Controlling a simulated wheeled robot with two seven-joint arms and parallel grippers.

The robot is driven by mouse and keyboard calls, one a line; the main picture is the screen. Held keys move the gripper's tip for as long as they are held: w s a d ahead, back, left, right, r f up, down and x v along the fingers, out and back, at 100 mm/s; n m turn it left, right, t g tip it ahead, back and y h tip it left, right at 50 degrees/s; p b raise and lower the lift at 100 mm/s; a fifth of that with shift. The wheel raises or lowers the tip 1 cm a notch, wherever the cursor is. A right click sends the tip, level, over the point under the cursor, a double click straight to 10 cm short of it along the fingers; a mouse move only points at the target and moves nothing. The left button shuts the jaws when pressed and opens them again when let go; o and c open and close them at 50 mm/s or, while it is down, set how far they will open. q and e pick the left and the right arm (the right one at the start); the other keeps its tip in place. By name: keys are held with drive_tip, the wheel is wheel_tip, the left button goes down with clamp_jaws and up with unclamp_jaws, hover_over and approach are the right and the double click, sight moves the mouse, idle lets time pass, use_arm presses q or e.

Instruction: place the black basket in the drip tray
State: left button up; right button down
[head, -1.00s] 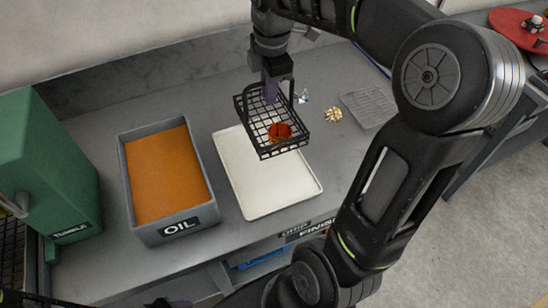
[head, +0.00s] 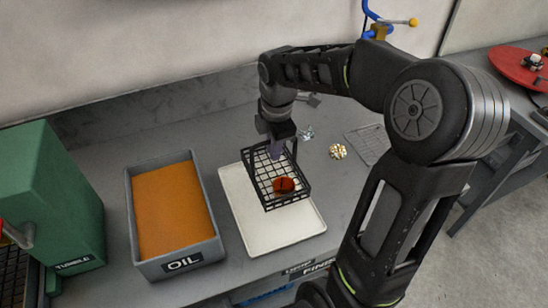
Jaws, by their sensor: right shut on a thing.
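The black basket (head: 262,190) is a wire mesh basket with a red-orange copper coil (head: 284,185) inside. My right gripper (head: 277,150) is shut on the basket at its upper back side. The basket is over the white drip tray (head: 260,238) and covers much of the tray's upper right part. I cannot tell whether the basket's bottom touches the tray. The tray lies flat on the grey bench. My left gripper is not in view.
A grey bin labelled OIL (head: 180,262) with orange liquid stands left of the tray. A green TUMBLE machine (head: 50,195) is at far left. A gold cluster (head: 338,151), a small silvery piece (head: 306,134) and a grey wire rack (head: 367,142) lie to the right.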

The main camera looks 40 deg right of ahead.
sight(274, 176)
drive_tip(key=shift+f, duration=0.1)
drive_tip(key=shift+f, duration=1.8)
drive_tip(key=c, duration=2)
unclamp_jaws()
drive_tip(key=shift+f, duration=0.1)
drive_tip(key=o, duration=0.5)
wheel_tip(274, 176, up, 12)
drive_tip(key=s, duration=0.1)
drive_tip(key=shift+s+a, duration=0.15)
drive_tip(key=shift+a, duration=0.05)
